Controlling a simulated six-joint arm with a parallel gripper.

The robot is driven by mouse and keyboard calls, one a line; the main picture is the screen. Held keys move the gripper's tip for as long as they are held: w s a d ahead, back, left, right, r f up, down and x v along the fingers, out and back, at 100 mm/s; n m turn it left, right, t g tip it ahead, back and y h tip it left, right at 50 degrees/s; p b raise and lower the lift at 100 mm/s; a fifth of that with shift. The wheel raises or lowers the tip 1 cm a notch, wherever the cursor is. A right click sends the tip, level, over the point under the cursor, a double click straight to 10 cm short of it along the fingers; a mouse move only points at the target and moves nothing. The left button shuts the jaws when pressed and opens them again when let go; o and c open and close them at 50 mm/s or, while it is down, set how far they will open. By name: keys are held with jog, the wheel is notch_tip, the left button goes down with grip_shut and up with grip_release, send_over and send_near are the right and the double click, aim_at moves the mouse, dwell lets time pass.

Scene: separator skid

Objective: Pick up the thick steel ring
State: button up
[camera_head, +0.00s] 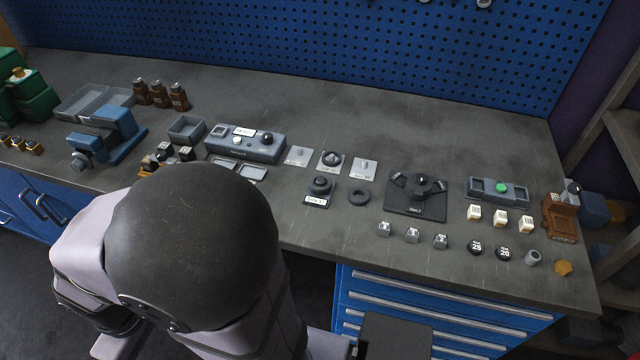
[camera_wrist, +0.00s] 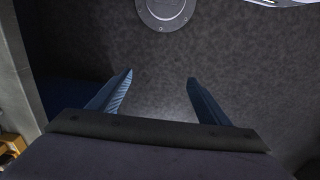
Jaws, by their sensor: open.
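In the head view, a small dark thick ring (camera_head: 359,197) lies flat on the grey workbench (camera_head: 330,95), just right of a dark knob on a labelled base (camera_head: 319,190). Its hole shows. It is the only plain ring I can make out, but its steel finish is not clear. In the wrist view my gripper (camera_wrist: 160,76) is open, with two bluish fingers apart and nothing between them. Dark speckled floor shows beyond it. The ring is not in the wrist view. In the head view my gripper is hidden behind my arm.
Posts on square plates (camera_head: 364,168) stand behind the ring. A black fixture with a knob (camera_head: 416,195) is to its right. Small metal blocks (camera_head: 412,235) lie in front, to the right. A blue pegboard (camera_head: 400,50) closes the back. Bare bench lies behind the plates.

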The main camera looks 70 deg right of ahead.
aim_at(320, 180)
jog(key=shift+d, duration=0.1)
jog(key=s+d+f+m, duration=0.1)
jog(key=s+d+m, duration=0.3)
jog(key=d, duration=0.6)
jog(key=s+d+f+m+b, duration=0.1)
jog(key=s+d+m, duration=0.4)
jog(key=d, duration=0.6)
jog(key=s+d+f+m+b, duration=0.1)
jog(key=s+d+m, duration=0.4)
jog(key=d, duration=0.5)
jog(key=shift+s+d+f+m, duration=0.1)
jog(key=shift+d+f+m, duration=0.1)
jog(key=shift+d+m, duration=0.1)
jog(key=shift+m+h, duration=0.6)
jog(key=shift+h, duration=0.2)
jog(key=d, duration=0.2)
jog(key=s+d+r, duration=0.1)
jog(key=d, duration=0.1)
jog(key=s+d, duration=0.1)
jog(key=d, duration=0.1)
jog(key=shift+r, duration=0.3)
jog(key=d+r+m+h, duration=0.3)
jog(key=d+r, duration=0.3)
jog(key=d, duration=0.3)
jog(key=shift+w+p+x, duration=0.2)
jog(key=shift+p+x, duration=0.55)
jog(key=shift+x, duration=1)
jog(key=shift+w+p+x, duration=0.2)
jog(key=shift+p+x, duration=0.5)
jog(key=shift+x, duration=1.1)
